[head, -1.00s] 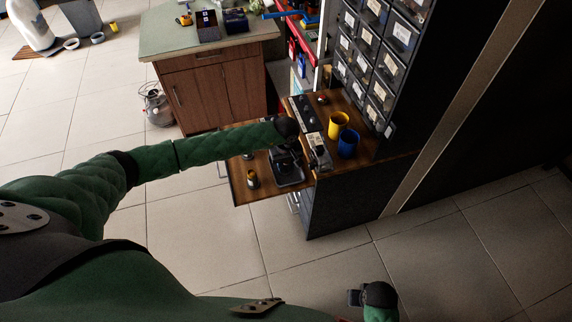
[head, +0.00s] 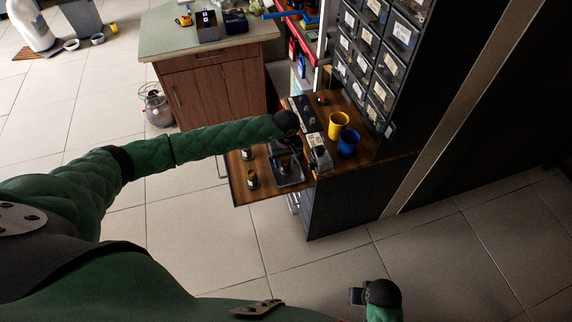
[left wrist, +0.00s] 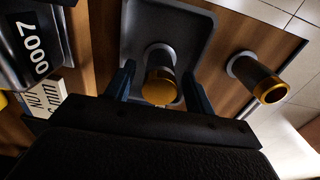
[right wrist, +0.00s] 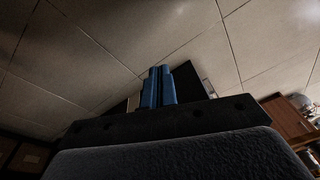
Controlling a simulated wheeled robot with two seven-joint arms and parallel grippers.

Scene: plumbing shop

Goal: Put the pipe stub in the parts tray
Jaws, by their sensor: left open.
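The dark grey parts tray (left wrist: 190,22) lies on a wooden pull-out board; it also shows in the head view (head: 290,180). A grey pipe stub with a gold top (left wrist: 160,84) stands in the tray. My left gripper (left wrist: 158,72) is open, pointing down, with one blue finger on each side of this stub and gaps visible. A second, similar stub (left wrist: 257,78) stands on the wood beside the tray; it shows in the head view (head: 252,180) too. My right gripper (right wrist: 158,86) is shut and empty, over the floor.
Another small stub-like piece (head: 246,154) stands farther back on the board. A yellow cup (head: 339,124) and a blue cup (head: 348,144) stand on the bench right of the tray, below a rack of drawers (head: 375,50). The floor in front is clear.

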